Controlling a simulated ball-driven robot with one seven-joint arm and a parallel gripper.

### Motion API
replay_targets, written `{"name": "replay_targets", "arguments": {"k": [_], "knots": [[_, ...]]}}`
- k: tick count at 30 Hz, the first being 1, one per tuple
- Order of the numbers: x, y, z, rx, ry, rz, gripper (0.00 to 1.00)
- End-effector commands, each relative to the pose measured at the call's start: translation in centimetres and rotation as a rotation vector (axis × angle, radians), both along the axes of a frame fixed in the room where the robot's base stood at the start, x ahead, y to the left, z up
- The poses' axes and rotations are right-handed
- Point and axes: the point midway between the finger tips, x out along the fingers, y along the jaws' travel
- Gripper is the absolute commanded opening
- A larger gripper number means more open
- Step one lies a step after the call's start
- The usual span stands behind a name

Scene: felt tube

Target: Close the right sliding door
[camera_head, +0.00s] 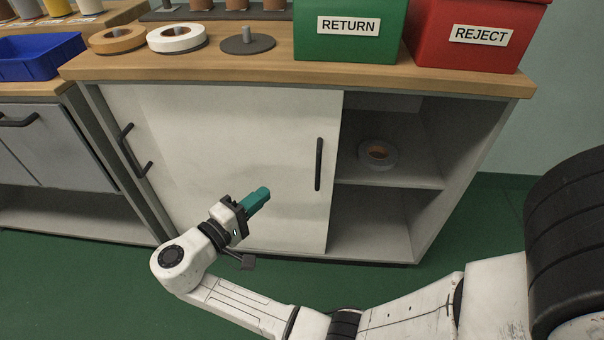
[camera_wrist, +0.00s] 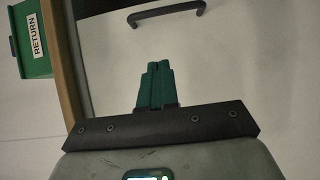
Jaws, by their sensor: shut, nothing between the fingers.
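The white cabinet has a sliding door panel (camera_head: 240,130) covering its left and middle front, and the right side stands open. A dark upright handle (camera_head: 319,164) sits near the panel's right edge; this handle also shows at the top of the wrist view (camera_wrist: 168,15). Another dark handle (camera_head: 130,152) sits at the left end of the front. I cannot tell where one door overlaps the other. My gripper (camera_head: 262,193) has teal fingers, shut and empty, in front of the panel, left of and a little below the right handle. In the wrist view the fingertips (camera_wrist: 157,66) are apart from the handle.
A grey-white tape roll (camera_head: 378,154) lies on the shelf in the open right part. The wooden top holds the green RETURN bin (camera_head: 348,48), the red REJECT bin (camera_head: 470,55) and tape rolls (camera_head: 177,38). A drawer unit (camera_head: 45,150) stands at left. Green floor is in front.

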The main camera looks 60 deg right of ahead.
Motion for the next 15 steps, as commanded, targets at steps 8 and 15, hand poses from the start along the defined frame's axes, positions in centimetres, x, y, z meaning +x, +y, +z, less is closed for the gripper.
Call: {"name": "replay_targets", "arguments": {"k": [8,15], "knots": [[-0.3,-2.0,0.2,-0.026,0.002,-0.004,0.00],[-1.4,-6.5,0.1,-0.025,0.002,-0.004,0.00]]}}
